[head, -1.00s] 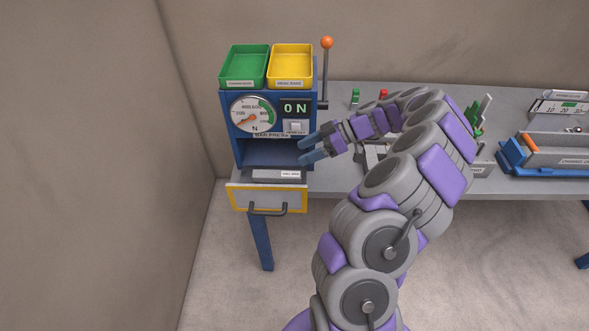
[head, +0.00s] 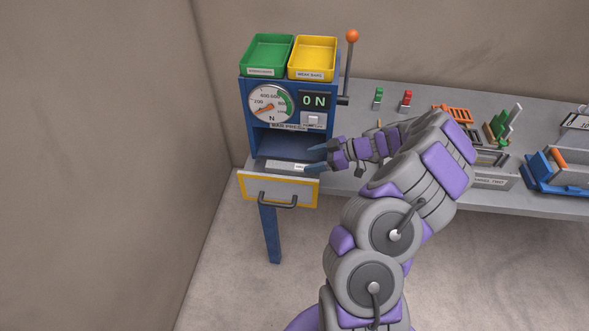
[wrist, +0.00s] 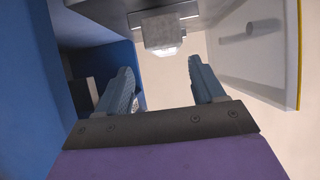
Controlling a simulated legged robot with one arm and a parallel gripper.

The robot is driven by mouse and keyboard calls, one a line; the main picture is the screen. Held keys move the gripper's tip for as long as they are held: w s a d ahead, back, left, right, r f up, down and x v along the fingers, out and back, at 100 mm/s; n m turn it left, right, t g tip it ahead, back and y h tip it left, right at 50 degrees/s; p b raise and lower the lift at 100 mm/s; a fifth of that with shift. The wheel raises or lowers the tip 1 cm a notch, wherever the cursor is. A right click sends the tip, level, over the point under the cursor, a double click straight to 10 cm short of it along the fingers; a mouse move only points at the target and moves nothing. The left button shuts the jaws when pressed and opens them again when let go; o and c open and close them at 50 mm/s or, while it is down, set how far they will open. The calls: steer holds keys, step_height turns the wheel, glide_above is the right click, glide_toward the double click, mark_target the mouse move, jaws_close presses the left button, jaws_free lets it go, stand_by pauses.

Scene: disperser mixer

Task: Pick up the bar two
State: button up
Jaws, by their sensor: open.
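A dark grey bar with a pale label (head: 286,166) lies at the front of the blue press (head: 247,132), just behind the drawer front (head: 278,190). Its label is too small to read, so I cannot confirm it is bar two. My gripper (head: 317,158) is open at the bar's right end, pointing left, with the near fingertip overlapping that end in the picture. In the wrist view, my open fingers (wrist: 158,85) have nothing between them. A grey block (wrist: 165,32), probably the bar's end, shows ahead, above the fingertips in the picture.
The press wall (wrist: 30,75) is close on the left in the wrist view; the drawer front (wrist: 262,45) is on the right. Green (head: 268,55) and yellow (head: 313,58) trays sit on the press. A lever (head: 348,68) stands at its right. Racks and a grey bin (head: 490,175) stand further right.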

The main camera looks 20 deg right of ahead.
mark_target(294, 166)
steer(key=a, duration=0.3)
steer(key=shift+w+a+f, duration=0.25)
steer(key=shift+w+f, duration=0.05)
steer(key=shift+w, duration=0.1)
steer(key=shift+w+a+f+b, duration=0.3)
steer(key=shift+w+a+f, duration=0.1)
steer(key=shift+f, duration=0.15)
steer(key=shift+w+a+f+b, duration=0.25)
steer(key=shift+w+a+f, duration=0.1)
steer(key=shift+f, duration=0.2)
steer(key=shift+w+d+f, duration=0.15)
steer(key=shift+w+f, duration=0.1)
steer(key=shift+a+r, duration=0.1)
steer(key=shift+a, duration=0.5)
steer(key=shift+c, duration=0.4)
steer(key=shift+a, duration=0.2)
steer(key=c, duration=0.3)
steer(key=shift+d, duration=0.55)
steer(key=c, duration=0.6)
jaws_close()
steer(key=shift+a, duration=0.2)
